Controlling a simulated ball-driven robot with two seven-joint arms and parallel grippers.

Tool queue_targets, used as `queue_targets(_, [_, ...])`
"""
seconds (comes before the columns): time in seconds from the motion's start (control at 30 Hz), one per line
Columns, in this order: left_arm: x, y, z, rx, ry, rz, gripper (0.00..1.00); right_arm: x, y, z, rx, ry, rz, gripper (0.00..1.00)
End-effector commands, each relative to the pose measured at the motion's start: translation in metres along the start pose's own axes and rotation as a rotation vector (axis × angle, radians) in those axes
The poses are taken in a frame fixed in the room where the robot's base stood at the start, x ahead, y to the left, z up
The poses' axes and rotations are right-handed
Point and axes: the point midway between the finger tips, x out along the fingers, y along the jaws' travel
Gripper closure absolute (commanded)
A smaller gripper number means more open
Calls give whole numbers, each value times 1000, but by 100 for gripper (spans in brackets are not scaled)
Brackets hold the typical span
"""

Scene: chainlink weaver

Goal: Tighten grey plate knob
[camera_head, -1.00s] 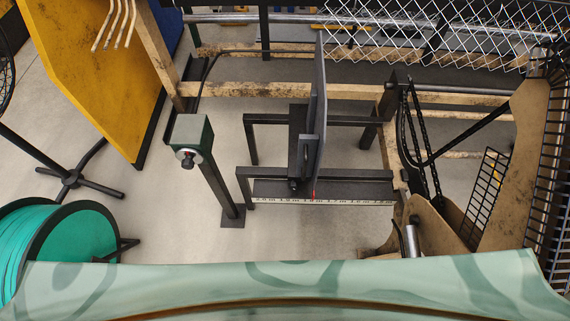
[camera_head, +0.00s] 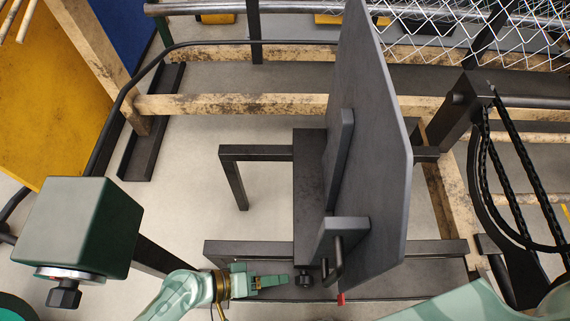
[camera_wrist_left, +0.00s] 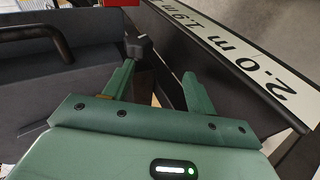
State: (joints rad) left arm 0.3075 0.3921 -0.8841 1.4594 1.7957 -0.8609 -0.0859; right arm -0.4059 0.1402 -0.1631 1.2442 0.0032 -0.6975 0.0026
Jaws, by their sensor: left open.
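The grey plate (camera_head: 365,150) stands upright on a dark frame, with a bar handle (camera_head: 338,258) on its lower face. A small black knob (camera_head: 303,279) sits low beside the plate's base. My left gripper (camera_head: 288,281) points right at the knob, its tips just left of it. In the left wrist view my left gripper (camera_wrist_left: 160,76) is open, nothing held. The knob (camera_wrist_left: 138,46) shows just beyond the left fingertip; whether they touch cannot be told. The plate's handle (camera_wrist_left: 40,35) is at the upper left. My right gripper is out of view.
A green box with a black knob (camera_head: 80,228) stands on a post at the left. A white scale strip (camera_wrist_left: 240,52) runs along the frame's edge. Chain-link mesh (camera_head: 470,30) and black chains (camera_head: 510,150) are at the right. Clear floor (camera_head: 185,190) lies behind the gripper.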

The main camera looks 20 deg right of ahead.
Motion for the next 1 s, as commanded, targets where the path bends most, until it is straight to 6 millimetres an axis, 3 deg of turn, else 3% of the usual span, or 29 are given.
queue_targets(0.03, [13, -6, 6, -17, -30, 59, 44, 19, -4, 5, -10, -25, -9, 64])
queue_targets(0.2, [19, 16, 10, -31, -78, 183, 44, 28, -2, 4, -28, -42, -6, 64])
queue_targets(0.33, [28, 25, 10, -33, -85, 208, 44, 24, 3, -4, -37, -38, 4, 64])
queue_targets(0.7, [84, 36, 14, -33, -83, 204, 44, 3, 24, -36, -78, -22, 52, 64])
queue_targets(1.0, [90, 39, 15, -32, -82, 203, 44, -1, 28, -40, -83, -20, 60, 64])
